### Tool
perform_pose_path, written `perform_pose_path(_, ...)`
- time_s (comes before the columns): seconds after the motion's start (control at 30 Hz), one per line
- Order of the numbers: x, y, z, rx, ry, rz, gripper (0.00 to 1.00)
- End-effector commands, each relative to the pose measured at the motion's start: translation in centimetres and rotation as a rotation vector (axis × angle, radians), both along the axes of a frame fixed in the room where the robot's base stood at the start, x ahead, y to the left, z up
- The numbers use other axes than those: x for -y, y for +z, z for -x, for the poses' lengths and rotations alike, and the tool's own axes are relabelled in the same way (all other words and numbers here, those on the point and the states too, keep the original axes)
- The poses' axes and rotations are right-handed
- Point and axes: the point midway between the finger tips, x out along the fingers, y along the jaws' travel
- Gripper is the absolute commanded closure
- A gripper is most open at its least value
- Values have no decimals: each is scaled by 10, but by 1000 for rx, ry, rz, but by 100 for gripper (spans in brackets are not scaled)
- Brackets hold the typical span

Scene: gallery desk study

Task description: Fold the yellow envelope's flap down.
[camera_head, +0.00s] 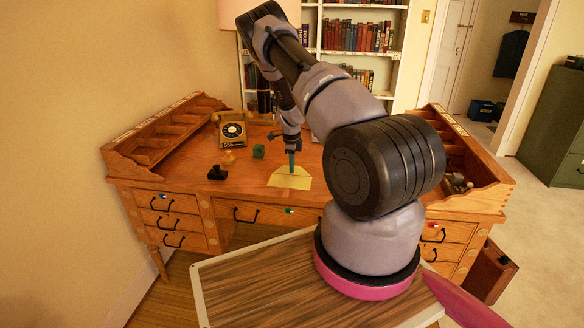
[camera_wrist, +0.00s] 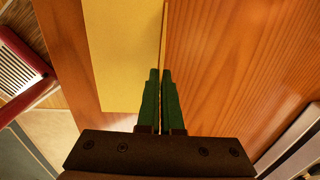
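The yellow envelope (camera_head: 289,182) lies flat on the wooden desk top, and its body also shows in the wrist view (camera_wrist: 118,50). In the wrist view its flap (camera_wrist: 165,30) appears as a thin pale strip, seen edge-on and standing up along the envelope's right edge. My gripper (camera_head: 291,170) points down at the envelope. Its green fingers (camera_wrist: 160,72) are close together with the strip running in between the tips, so they look shut on the flap. The pinched part of the flap is hidden between the fingers.
A yellow rotary telephone (camera_head: 231,130), a green block (camera_head: 258,151) and a black object (camera_head: 217,173) stand left of the envelope. Raised wooden organizers flank the desk at left (camera_head: 160,135) and right (camera_head: 470,160). Bare desk top lies around the envelope.

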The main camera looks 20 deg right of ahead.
Motion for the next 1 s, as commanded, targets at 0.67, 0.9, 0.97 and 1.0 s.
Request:
perform_pose_path(0.67, 0, 0, 0, 0, 0, 0, 100)
perform_pose_path(0.9, -1, 0, 1, 7, 0, 5, 100)
perform_pose_path(0.97, -1, 0, 2, 16, 1, 12, 100)
perform_pose_path(1.0, -1, 0, 2, 24, 0, 17, 100)
